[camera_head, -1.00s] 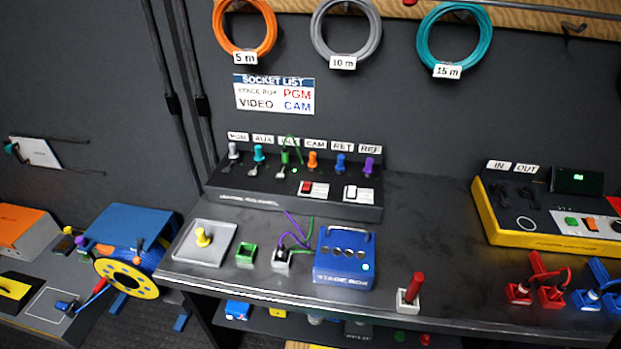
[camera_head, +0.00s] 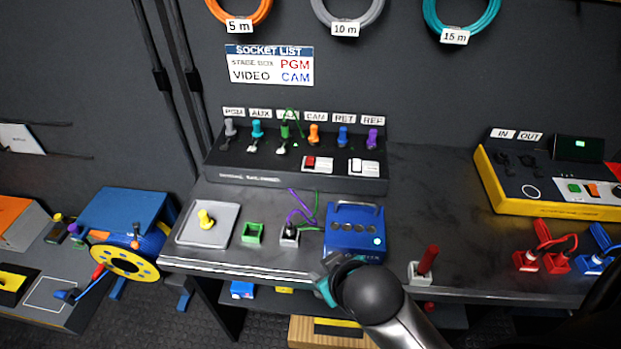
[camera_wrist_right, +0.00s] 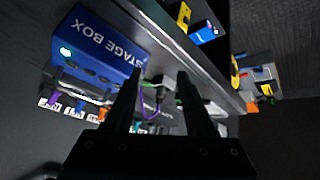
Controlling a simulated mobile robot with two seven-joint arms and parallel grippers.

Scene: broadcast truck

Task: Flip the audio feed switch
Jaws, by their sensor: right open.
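The black socket panel (camera_head: 285,182) stands at the back of the bench. On its front right are two rocker switches, a red one (camera_head: 318,164) and a white one (camera_head: 363,168). Their small labels are too blurred to read, so I cannot tell which is the audio feed switch. My right gripper (camera_head: 326,281) is at the bench's front edge, just in front of the blue stage box (camera_head: 354,232), well short of the panel. In the right wrist view its two fingers (camera_wrist_right: 157,76) are apart with nothing between them. My left gripper is not in view.
A yellow-edged device (camera_head: 550,180) stands at the right. A yellow-knobbed plate (camera_head: 187,232), a green socket (camera_head: 253,233), a purple-cabled connector (camera_head: 290,236) and a red-handled lever (camera_head: 428,262) sit along the front. Bare bench lies right of the stage box.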

